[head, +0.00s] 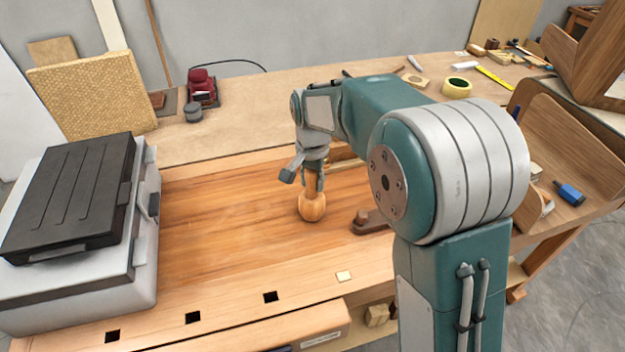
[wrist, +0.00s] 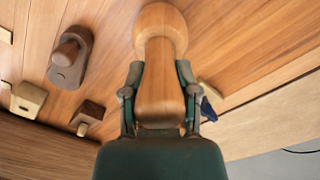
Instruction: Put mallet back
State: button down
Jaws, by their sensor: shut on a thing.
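The wooden mallet (head: 312,207) has a rounded light-wood head and a thick handle. In the head view it is upright, head down, at the middle of the workbench; I cannot tell whether the head touches the top. My gripper (head: 313,180) is above it with its fingers around the handle. In the wrist view the mallet (wrist: 160,75) lies between the two fingers of my gripper (wrist: 158,85), which are shut on the handle. The round head extends beyond the fingertips.
A wooden bench piece (head: 370,222) with a knob stands right of the mallet. A grey and black case (head: 80,230) fills the left end of the workbench (head: 215,240). A red tool (head: 202,86) and tape roll (head: 457,88) lie farther back. The bench left of the mallet is clear.

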jog(key=c, duration=0.7)
grip_release()
jog(key=o, duration=0.3)
jog(key=shift+d, duration=0.2)
jog(key=shift+o, duration=0.2)
jog(key=shift+d, duration=0.15)
jog(key=shift+a+r, duration=0.2)
notch_tip(320, 180, up, 12)
jog(key=shift+f, duration=0.1)
